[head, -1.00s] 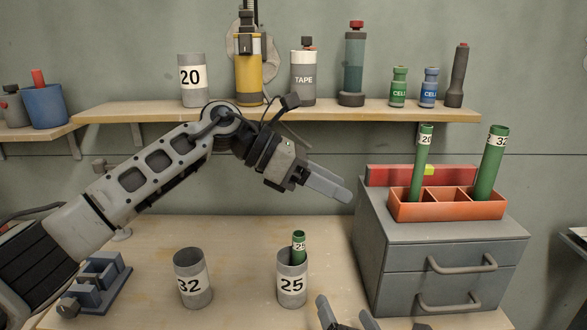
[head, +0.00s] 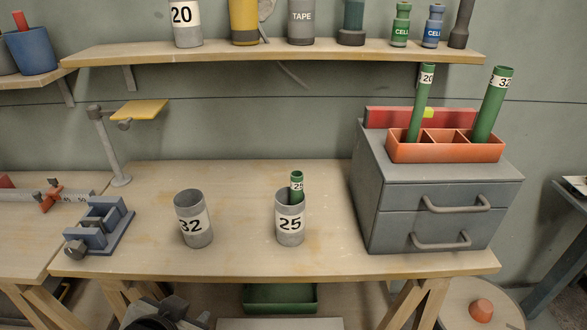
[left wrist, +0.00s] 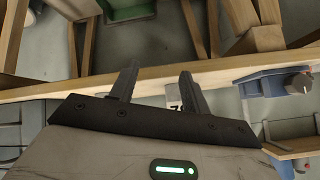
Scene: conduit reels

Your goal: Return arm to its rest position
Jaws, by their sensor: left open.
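My left arm is folded down at the bottom edge of the head view, where only dark parts of it show. In the left wrist view my left gripper (left wrist: 158,88) has its two dark fingers spread apart with nothing held between them. Behind the fingers runs a wooden table edge (left wrist: 230,68), and a white label is partly hidden by the right finger. My right gripper is not in view now.
On the workbench (head: 250,262) stand an empty-looking grey pot marked 32 (head: 193,220) and a pot marked 25 (head: 290,222) holding a green tube (head: 296,185). An orange tray (head: 420,152) holds two green tubes on grey drawers (head: 425,187). A blue vise (head: 100,225) sits left.

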